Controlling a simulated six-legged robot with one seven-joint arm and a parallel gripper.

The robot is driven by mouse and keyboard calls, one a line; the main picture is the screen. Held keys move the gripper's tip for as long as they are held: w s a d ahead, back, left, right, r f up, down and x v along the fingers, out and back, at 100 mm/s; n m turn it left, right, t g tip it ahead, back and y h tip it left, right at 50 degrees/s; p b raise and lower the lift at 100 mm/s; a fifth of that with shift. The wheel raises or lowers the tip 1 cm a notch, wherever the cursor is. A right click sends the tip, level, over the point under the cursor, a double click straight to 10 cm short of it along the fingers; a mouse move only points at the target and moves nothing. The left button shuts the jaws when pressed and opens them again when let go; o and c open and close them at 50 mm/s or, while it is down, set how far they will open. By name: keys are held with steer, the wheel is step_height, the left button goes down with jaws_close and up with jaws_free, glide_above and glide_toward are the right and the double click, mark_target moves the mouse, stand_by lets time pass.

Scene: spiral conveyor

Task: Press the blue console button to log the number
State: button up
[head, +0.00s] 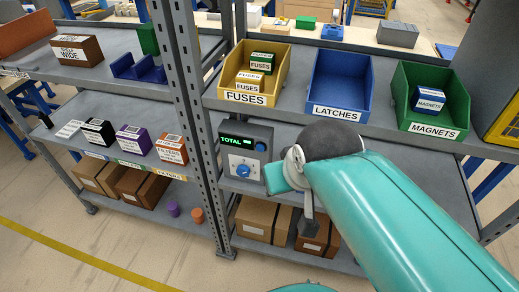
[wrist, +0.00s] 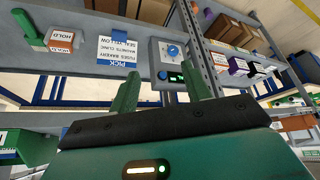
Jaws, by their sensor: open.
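The grey console (head: 246,135) stands on the middle shelf, left of my arm, with a lit green TOTAL display. The small round blue button (head: 261,147) is right of the display, above a larger blue knob (head: 243,171) on a white plate. In the wrist view, where the scene appears upside down, the console (wrist: 158,50) is beyond my fingers, and the blue button (wrist: 162,75) shows between their tips. My gripper (wrist: 158,69) is open and empty, apart from the console as far as I can tell. In the head view my wrist hides the shelf right of the console.
Yellow FUSES (head: 247,99), blue LATCHES (head: 338,112) and green MAGNETS (head: 430,128) bins sit on the shelf above. A metal upright (head: 189,90) stands left of the console. A PICK card (wrist: 119,50) and an orange HOLD box (wrist: 61,41) share the console's shelf.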

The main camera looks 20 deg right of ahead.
jaws_close()
stand_by(1.4)
